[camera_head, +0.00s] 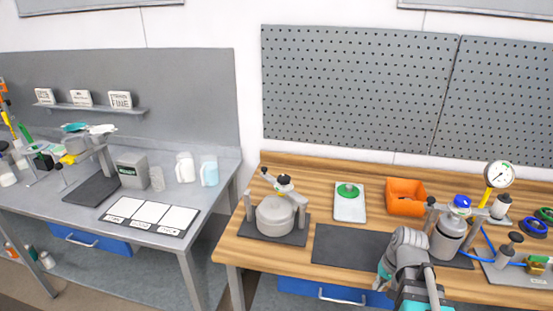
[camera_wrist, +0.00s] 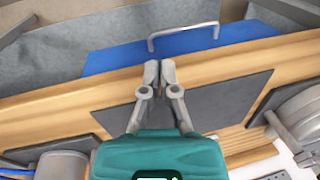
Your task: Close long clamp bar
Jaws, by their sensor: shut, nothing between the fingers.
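A long clamp bar (camera_head: 291,191) with a black knob is at the left drum stand on the wooden bench. It slants up to the left from the right post (camera_head: 302,214), above a grey round drum (camera_head: 274,217). Its left end looks clear of the left post (camera_head: 249,207), so it appears raised. The drum also shows at the right edge of the wrist view (camera_wrist: 299,112). My gripper (camera_wrist: 159,68) is shut and empty over the bench's front edge, apart from the bar. In the head view my arm hides its fingertips.
A second stand holds a metal vessel (camera_head: 447,238) with a blue cap at right. A dark mat (camera_head: 345,245) lies empty between the stands. Behind are a green-topped item on a white tray (camera_head: 349,211), an orange bin (camera_head: 405,204) and a pegboard (camera_head: 360,90).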

